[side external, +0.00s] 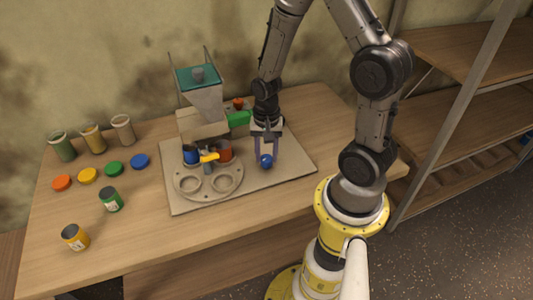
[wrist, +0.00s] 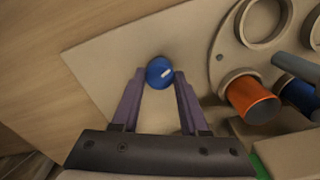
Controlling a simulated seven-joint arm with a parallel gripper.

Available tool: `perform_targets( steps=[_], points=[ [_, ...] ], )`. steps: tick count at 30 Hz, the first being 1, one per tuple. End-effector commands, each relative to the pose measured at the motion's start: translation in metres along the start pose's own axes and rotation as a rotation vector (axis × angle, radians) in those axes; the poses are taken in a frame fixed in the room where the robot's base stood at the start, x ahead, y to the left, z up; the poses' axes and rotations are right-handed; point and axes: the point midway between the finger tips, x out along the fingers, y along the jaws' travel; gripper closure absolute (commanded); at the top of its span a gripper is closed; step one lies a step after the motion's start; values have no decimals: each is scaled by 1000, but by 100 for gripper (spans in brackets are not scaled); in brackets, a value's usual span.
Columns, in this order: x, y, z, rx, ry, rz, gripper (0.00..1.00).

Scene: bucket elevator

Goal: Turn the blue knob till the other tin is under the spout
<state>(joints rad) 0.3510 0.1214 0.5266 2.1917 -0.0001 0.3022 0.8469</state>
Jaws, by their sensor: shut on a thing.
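The blue knob (side external: 266,161) stands on the base plate, right of the turntable (side external: 188,194). In the wrist view the knob (wrist: 160,72) has a white mark on top and sits between my fingertips. My gripper (side external: 266,155) points down and is shut on the knob. A blue tin (side external: 191,155) and an orange tin (side external: 225,155) stand in the rear holders of the turntable. The wrist view shows the orange tin (wrist: 254,101) and part of the blue tin (wrist: 299,93). The spout itself is hard to make out near the yellow part (side external: 209,157); which tin is under it I cannot tell.
A hopper with a teal top (side external: 199,78) rises behind the turntable, with a green part (side external: 239,118) beside it. Loose green (side external: 111,199) and yellow (side external: 75,237) tins, several coloured lids and three jars stand at left. The plate's front right is clear.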

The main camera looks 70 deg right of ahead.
Motion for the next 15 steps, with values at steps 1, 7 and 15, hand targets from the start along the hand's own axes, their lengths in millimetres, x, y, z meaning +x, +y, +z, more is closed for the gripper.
perform_targets(
  steps=[1, 7, 15],
  points=[
    [-1, 0, 0, -43, 0, -1, 100],
    [-1, 0, 0, -233, 1, -1, 100],
    [-1, 0, 0, -490, 1, -1, 100]
  ],
)
